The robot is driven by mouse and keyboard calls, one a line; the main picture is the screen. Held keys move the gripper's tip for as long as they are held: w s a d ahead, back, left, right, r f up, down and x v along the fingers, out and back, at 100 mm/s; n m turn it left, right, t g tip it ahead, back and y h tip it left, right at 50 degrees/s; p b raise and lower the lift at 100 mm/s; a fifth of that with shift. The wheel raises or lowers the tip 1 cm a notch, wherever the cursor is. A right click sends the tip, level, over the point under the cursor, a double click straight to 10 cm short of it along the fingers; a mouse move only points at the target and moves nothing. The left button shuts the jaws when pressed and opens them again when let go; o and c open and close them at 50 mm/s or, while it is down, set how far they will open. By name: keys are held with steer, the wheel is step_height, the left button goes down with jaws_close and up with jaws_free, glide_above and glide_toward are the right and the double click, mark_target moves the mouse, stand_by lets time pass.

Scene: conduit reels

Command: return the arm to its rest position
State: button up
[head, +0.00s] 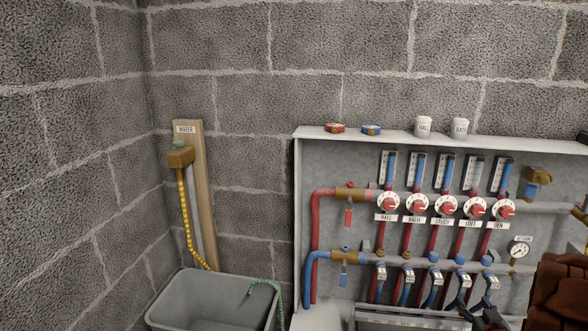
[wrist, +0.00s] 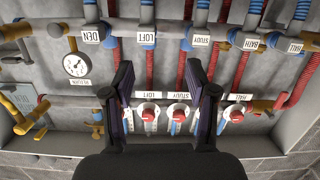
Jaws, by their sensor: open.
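My gripper (wrist: 158,74) is open, and nothing shows between its two dark fingers in the wrist view. In that view the picture is upside down, and the fingers stand in front of the manifold's dials and pipes. In the head view dark parts of my gripper (head: 482,312) show at the lower right, in front of the lower pipes. I cannot tell whether it touches anything.
The manifold cabinet (head: 297,220) has red dials, flow tubes, red and blue pipes and a gauge (head: 518,249). Two white cups (head: 423,127) and two tape rolls (head: 371,130) sit on top. A grey tub (head: 205,293) and a yellow hose (head: 184,215) are left.

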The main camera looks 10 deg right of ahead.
steer(key=s+a+r+g+y+p, duration=0.1)
steer(key=s+a+r+g+p, duration=0.2)
steer(key=a+r+g+p, duration=0.35)
steer(key=s+a+r+g+p, duration=0.25)
steer(key=a+r+p, duration=0.45)
steer(key=a+r, duration=0.4)
steer(key=s+a+r+n+g+y+p, duration=0.1)
steer(key=s+a+r+g+p, duration=0.3)
steer(key=s+a+r, duration=0.5)
steer(key=s+a+r+n+g+y+p, duration=0.1)
steer(key=s+a+r+g+y+p, duration=0.2)
steer(key=s+a, duration=0.9)
steer(key=s+r+g+p, duration=0.1)
steer(key=s+r+p, duration=0.2)
steer(key=s+r, duration=0.1)
steer(key=shift+s+a+r+n, duration=0.2)
steer(key=shift+r+n, duration=0.2)
steer(key=shift+r, duration=0.45)
